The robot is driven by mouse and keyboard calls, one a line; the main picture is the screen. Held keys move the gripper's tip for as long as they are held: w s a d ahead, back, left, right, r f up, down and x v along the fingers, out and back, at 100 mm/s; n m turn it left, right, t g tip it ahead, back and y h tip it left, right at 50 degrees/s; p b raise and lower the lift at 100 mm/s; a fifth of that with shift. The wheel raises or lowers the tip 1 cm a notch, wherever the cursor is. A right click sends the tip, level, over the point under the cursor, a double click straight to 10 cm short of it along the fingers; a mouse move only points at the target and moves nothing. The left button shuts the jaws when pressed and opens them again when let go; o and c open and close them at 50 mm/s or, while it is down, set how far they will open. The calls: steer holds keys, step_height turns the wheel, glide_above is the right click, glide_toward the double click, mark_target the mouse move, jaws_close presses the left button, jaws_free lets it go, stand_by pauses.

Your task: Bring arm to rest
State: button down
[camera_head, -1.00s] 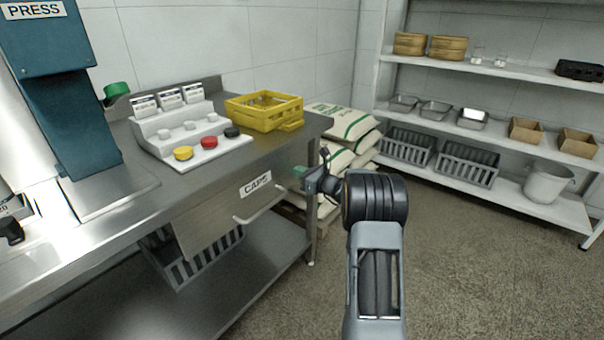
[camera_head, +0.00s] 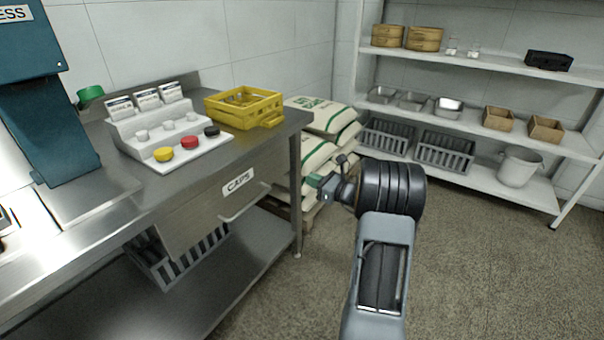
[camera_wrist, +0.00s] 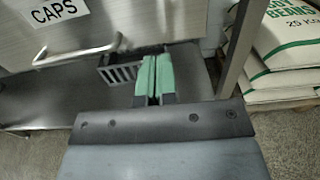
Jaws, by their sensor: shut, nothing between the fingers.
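My gripper (camera_wrist: 152,78) shows in the wrist view with its two green-tipped fingers together and nothing between them. In the head view my gripper (camera_head: 318,181) is in the air to the right of the steel bench (camera_head: 262,150), in front of the stacked sacks. My arm reaches up from the bottom of the head view. The CAPS drawer (camera_head: 205,215) with its bar handle is closed, left of the gripper; its front also shows in the wrist view (camera_wrist: 150,25).
On the bench stand a yellow crate (camera_head: 243,112), a stepped white rack (camera_head: 150,128) with caps, and a blue press (camera_head: 45,110). White sacks (camera_head: 335,118) sit behind my gripper. A shelf unit (camera_head: 480,148) stands at the back right. Floor at the right is clear.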

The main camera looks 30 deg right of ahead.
steer(key=s+a+r+n+g+p, duration=0.65)
steer(key=a+r+n+p, duration=0.2)
steer(key=a, duration=0.25)
steer(key=s+a+r+n+g+p, duration=0.6)
steer(key=s+a+r+n+p, duration=0.15)
steer(key=a+r, duration=0.25)
steer(key=s+r+n+h+p, duration=0.8)
steer(key=s+r+n+p, duration=0.3)
steer(key=n, duration=0.3)
steer(key=shift+s+a+r+n+p, duration=0.2)
steer(key=shift+s+n+p, duration=0.1)
steer(key=shift+n+p, duration=0.15)
